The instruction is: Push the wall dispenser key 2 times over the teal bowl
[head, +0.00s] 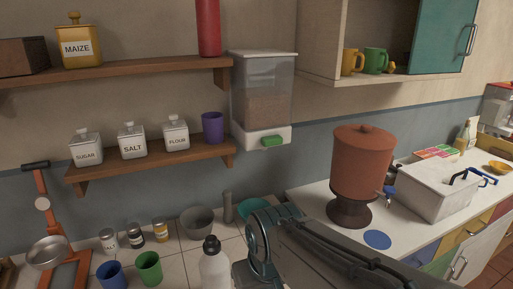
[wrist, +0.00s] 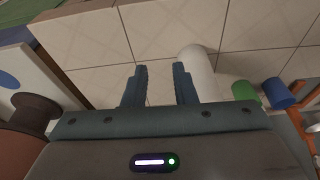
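The wall dispenser (head: 264,88) hangs on the wall right of the shelves, a clear container of brown grains on a white base. Its green key (head: 272,141) is on the base's front.
A white bottle (head: 214,266) stands close left of my gripper; it also shows in the wrist view (wrist: 197,70). A grey bowl (head: 197,221) and grey cylinder (head: 228,206) stand left of the teal bowl. A brown urn (head: 362,162) stands right. A shelf (head: 160,163) ends just left of the dispenser.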

